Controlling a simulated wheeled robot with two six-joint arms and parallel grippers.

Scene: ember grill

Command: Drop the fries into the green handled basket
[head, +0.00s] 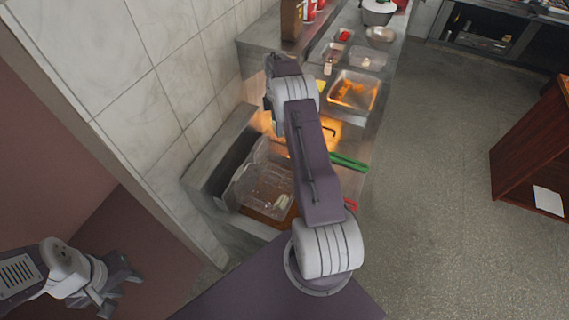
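The green handle (348,162) of a basket sticks out to the right of the fryer, behind my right arm. My arm hides most of the basket it belongs to. Pale sticks that look like fries (283,201) lie low in the near part of the fryer, beside a see-through mesh basket (247,186). I cannot tell exactly what they rest in. My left gripper (121,291) is at the lower left, empty, fingers apart, far from the fryer. My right arm reaches over the fryer toward the glowing grill. Its wrist hides the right gripper's fingers.
A red handle (350,205) shows just right of my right arm. A tray of orange food (354,91) and small metal containers (380,35) stand farther along the counter. A tiled wall (150,75) bounds the left. The floor (440,200) to the right is clear up to a wooden cabinet (530,150).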

